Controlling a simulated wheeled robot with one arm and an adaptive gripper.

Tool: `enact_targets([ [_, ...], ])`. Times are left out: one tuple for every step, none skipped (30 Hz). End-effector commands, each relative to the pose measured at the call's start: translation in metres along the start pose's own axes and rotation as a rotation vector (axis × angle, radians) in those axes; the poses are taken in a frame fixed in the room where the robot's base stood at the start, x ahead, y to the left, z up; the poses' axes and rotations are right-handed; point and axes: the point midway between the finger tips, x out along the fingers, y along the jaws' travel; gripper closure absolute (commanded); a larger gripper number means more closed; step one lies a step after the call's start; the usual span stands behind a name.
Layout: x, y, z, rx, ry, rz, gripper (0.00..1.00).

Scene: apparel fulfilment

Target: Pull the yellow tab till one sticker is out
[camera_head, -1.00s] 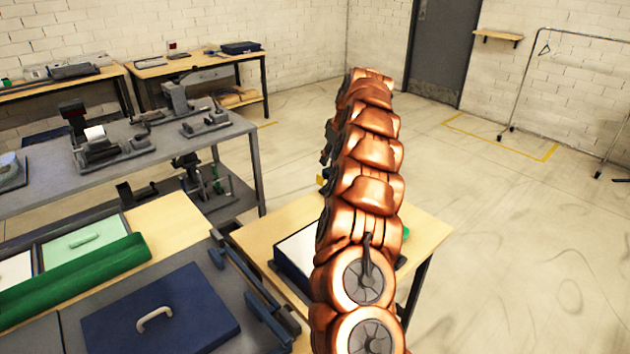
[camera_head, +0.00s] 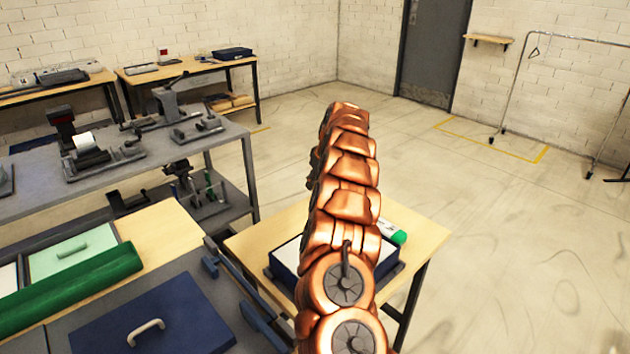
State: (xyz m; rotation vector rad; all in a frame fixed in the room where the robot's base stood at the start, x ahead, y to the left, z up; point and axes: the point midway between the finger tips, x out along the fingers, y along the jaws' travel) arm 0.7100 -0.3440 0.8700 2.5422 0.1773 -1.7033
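I see no yellow tab and no sticker in this view. A device with a white roll (camera_head: 85,141) stands on the grey bench at the left; it is too small to tell whether it carries a tab or stickers. My copper-coloured arm fills the middle of the picture, above and in front of a small wooden table. My gripper does not show; the arm's far end hides what is behind it.
The small wooden table (camera_head: 425,243) bears a dark blue tray (camera_head: 285,272) with a white surface and a white tube with a green end (camera_head: 392,232), both partly behind my arm. A blue case (camera_head: 190,325) and green roll (camera_head: 75,290) lie front left.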

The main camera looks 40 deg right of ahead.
Motion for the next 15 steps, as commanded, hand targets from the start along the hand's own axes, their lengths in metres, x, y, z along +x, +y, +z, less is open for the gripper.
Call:
enact_targets([
  [0.0021, 0.0003, 0.0001, 0.001, 0.0, 0.0, 0.67],
  [0.003, 0.0003, 0.0001, 0.001, 0.0, 0.001, 0.67],
  [0.0036, 0.0004, 0.0001, 0.0, 0.001, 0.001, 0.67],
  [0.0038, 0.0004, 0.0, 0.0, 0.001, 0.001, 0.67],
  [0.0037, 0.0004, -0.0001, 0.0, 0.001, 0.001, 0.67],
  [0.0037, 0.0004, -0.0001, 0.0, 0.001, 0.001, 0.67],
  [0.0037, 0.0004, -0.0001, 0.0, 0.001, 0.001, 0.67],
  [0.0036, 0.0003, -0.0002, 0.0, 0.001, 0.001, 0.67],
  [0.0036, 0.0004, -0.0001, 0.0, 0.001, 0.001, 0.68],
  [0.0037, 0.0003, -0.0002, 0.0, 0.001, 0.001, 0.71],
  [0.0037, 0.0003, -0.0002, 0.0, 0.001, 0.001, 0.74],
  [0.0037, 0.0004, -0.0001, 0.0, 0.001, 0.001, 0.78],
  [0.0037, 0.0003, -0.0002, 0.0, 0.001, 0.001, 0.81],
  [0.0036, 0.0003, -0.0002, 0.0, 0.002, 0.001, 0.84],
  [0.0036, 0.0004, -0.0002, 0.0, 0.002, 0.001, 0.89],
])
